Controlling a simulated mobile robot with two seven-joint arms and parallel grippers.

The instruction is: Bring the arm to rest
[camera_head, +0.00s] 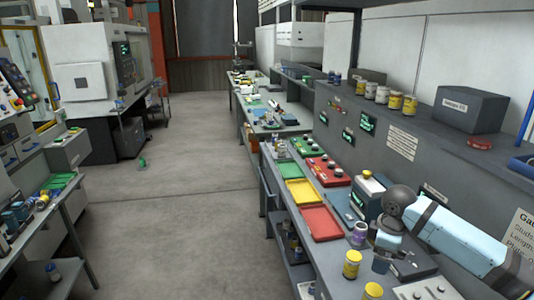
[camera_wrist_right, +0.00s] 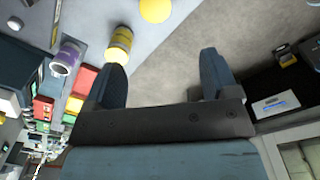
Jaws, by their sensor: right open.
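My right arm, light blue with dark joints, comes in from the right in the head view and reaches over the workbench (camera_head: 330,255). My right gripper (camera_head: 381,264) points down near the bench's front part, just right of a yellow-and-white can (camera_head: 352,264) and a purple-and-white can (camera_head: 359,235). In the right wrist view my right gripper (camera_wrist_right: 162,62) has its two dark blue fingers wide apart with nothing between them. Beyond the fingers lie the bench edge and grey floor. My left gripper is in neither view.
Red (camera_head: 320,223), yellow (camera_head: 301,192) and green (camera_head: 288,170) trays lie along the bench. A ledge behind carries several cans and a grey box (camera_head: 468,110). The aisle floor (camera_head: 185,200) at left is mostly clear.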

